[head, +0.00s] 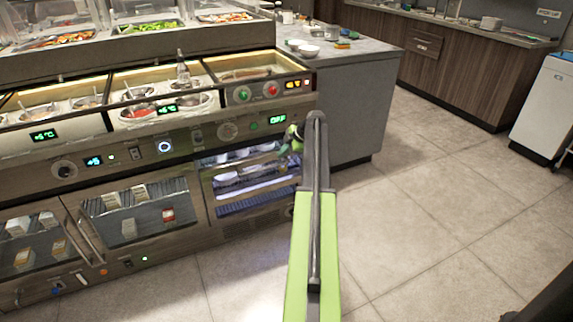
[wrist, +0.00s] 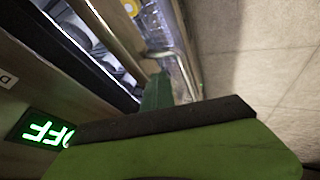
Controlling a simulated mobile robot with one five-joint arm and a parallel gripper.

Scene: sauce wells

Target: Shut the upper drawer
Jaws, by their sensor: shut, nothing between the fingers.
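The drawer unit (head: 240,190) is the lit, glass-fronted section at the right end of the counter, below the OFF display. The upper drawer (head: 236,157) is its top level. In the wrist view a strip of light metal (wrist: 108,28), seemingly its front edge, lies beside a dark gap with pale containers inside; how far it stands open is hard to tell. A curved metal handle (wrist: 178,55) shows beyond my fingers. My gripper (head: 292,140) is shut and empty at the unit's right side. Its green fingers (wrist: 157,92) are close to the handle; contact cannot be told.
The OFF display (wrist: 45,130) is close on my left in the wrist view. Other glass-fronted cabinets (head: 135,210) stand left of the drawers. A grey counter block (head: 352,110) stands right behind my gripper. The tiled floor (head: 430,220) to the right is clear.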

